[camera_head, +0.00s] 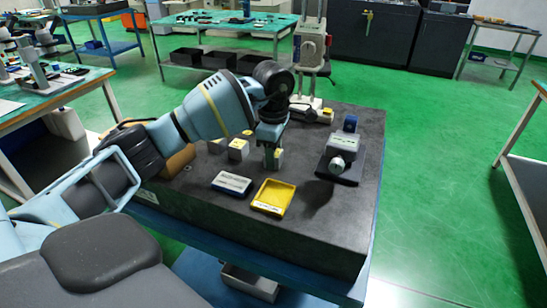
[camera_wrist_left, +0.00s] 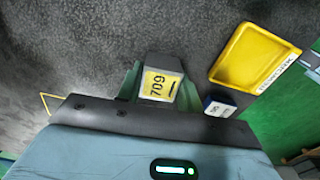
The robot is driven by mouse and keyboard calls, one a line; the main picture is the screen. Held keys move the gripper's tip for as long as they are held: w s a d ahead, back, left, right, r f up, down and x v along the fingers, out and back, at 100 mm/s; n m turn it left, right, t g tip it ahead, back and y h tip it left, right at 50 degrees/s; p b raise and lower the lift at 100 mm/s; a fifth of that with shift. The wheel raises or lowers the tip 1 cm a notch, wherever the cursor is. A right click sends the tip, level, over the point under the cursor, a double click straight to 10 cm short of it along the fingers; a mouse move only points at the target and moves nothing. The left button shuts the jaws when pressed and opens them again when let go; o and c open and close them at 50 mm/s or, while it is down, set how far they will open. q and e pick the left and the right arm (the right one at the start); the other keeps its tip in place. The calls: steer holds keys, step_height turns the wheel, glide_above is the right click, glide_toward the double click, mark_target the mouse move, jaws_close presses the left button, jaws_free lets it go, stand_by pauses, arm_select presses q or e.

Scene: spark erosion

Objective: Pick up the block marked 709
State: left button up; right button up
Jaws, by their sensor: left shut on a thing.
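The block marked 709 (camera_wrist_left: 160,85) is a small grey block with a yellow label, seen close up in the left wrist view. It sits between the fingers of my left gripper (camera_wrist_left: 158,88), which is shut on it. In the head view the left gripper (camera_head: 272,153) points down over the dark granite plate (camera_head: 330,230), with the block (camera_head: 276,160) at its fingertips. The fingers partly hide the block there. I cannot tell whether its underside touches the plate. My right gripper is not in view.
A yellow tray (camera_head: 273,197) and a blue-white box (camera_head: 232,183) lie in front. A grey device (camera_head: 342,150) stands to the right, and a tall stand (camera_head: 312,55) behind. The plate's front right is clear.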

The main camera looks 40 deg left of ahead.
arm_select(q)
steer(key=shift+r, duration=0.1)
steer(key=shift+r, duration=0.5)
step_height(320, 180, up, 2)
steer(key=shift+r, duration=0.2)
steer(key=s, duration=0.5)
steer(key=s+d+r, duration=0.1)
steer(key=s, duration=0.4)
steer(key=s+d+b, duration=0.1)
steer(key=s, duration=0.5)
steer(key=shift+r, duration=0.2)
